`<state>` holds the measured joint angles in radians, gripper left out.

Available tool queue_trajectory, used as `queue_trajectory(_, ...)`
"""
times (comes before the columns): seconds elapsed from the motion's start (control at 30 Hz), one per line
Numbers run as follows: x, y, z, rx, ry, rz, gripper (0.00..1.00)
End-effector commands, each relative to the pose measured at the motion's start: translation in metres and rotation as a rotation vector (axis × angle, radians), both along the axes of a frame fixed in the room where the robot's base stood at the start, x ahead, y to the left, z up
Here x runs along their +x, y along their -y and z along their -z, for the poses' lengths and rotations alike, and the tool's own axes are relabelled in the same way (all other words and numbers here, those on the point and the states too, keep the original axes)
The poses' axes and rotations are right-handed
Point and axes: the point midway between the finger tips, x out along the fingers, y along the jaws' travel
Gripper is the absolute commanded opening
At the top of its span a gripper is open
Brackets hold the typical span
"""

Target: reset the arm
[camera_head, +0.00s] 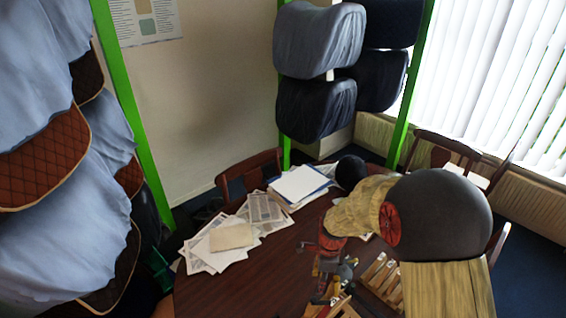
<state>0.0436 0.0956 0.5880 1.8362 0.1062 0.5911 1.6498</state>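My arm comes in from the lower right, with a large dark rounded part and a wood-patterned block near the camera. It reaches left over the table (230,290). My gripper (328,290) seems to be the small red and grey end part hanging down over the right side of the tabletop. Its fingers are small and partly cut off by the lower edge, so their opening is not clear. I see nothing clearly held in it.
A slatted wooden thing (382,275) is beside my gripper. Chairs (250,172) surround the table. Green racks (130,110) with covered saddles (318,40) stand behind and left.

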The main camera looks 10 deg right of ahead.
Motion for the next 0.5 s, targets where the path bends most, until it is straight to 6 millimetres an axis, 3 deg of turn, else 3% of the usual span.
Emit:
queue_trajectory(0.13, -0.001, 0.0, 0.0, -0.002, 0.001, -0.075, 0.37)
queue_trajectory(0.23, -0.008, 0.0, 0.001, -0.003, -0.014, -0.228, 0.37)
queue_trajectory(0.37, -0.041, -0.001, 0.004, 0.009, -0.068, -0.525, 0.37)
queue_trajectory(0.5, -0.071, -0.001, -0.024, 0.015, -0.063, -0.864, 0.37)
